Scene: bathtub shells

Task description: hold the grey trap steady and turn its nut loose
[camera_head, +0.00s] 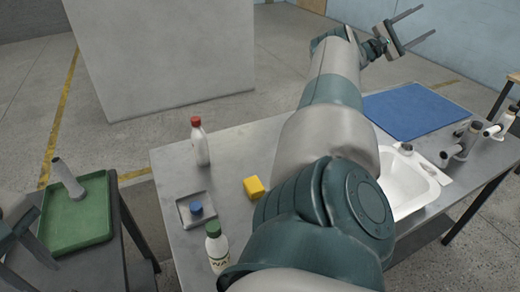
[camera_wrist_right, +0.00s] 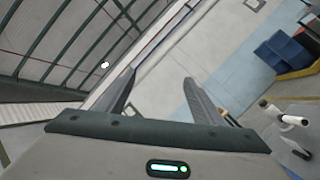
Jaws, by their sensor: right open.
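Grey pipe pieces with pale ends (camera_head: 462,142) stand at the right end of the metal table, beside the sink. They may be the grey trap, but I cannot make out a nut. They seem to show at the right of the right wrist view (camera_wrist_right: 288,120). Another grey tube (camera_head: 68,178) stands tilted in the green tray. My right gripper (camera_head: 420,25) is open and empty, raised in the air beyond the table and away from the pipes. My left gripper (camera_head: 30,265) is at the left edge, partly cut off, its fingers apart beside the green tray.
A white sink (camera_head: 405,185) and a blue mat (camera_head: 418,110) are on the table (camera_head: 235,150). A red-capped bottle (camera_head: 200,145), green-capped bottle (camera_head: 217,252), yellow block (camera_head: 254,187) and small tray (camera_head: 184,214) stand left of my right arm. The green tray (camera_head: 95,222) is on a side table.

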